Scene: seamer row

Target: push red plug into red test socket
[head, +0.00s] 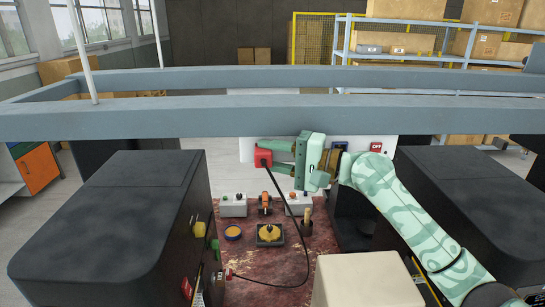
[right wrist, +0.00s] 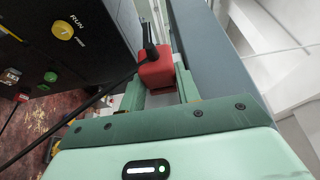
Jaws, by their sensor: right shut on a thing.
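The red plug (head: 263,157) is a small red block with a black cable hanging from it. My right gripper (head: 270,157) is shut on it and holds it in the air above the far end of the red-brown worktop, in front of a white panel. In the right wrist view the plug (right wrist: 156,70) sits between the two green fingers (right wrist: 160,84), with the black cable leaving it. I cannot make out the red test socket for certain in either view. My left gripper is not in view.
Dark machine housings stand left (head: 105,220) and right (head: 465,200). A grey beam (head: 250,117) crosses above. The worktop (head: 270,262) holds a yellow knob (head: 269,233) and small grey boxes (head: 233,206). The black cable (head: 306,258) loops down across it to a small red piece (head: 229,274).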

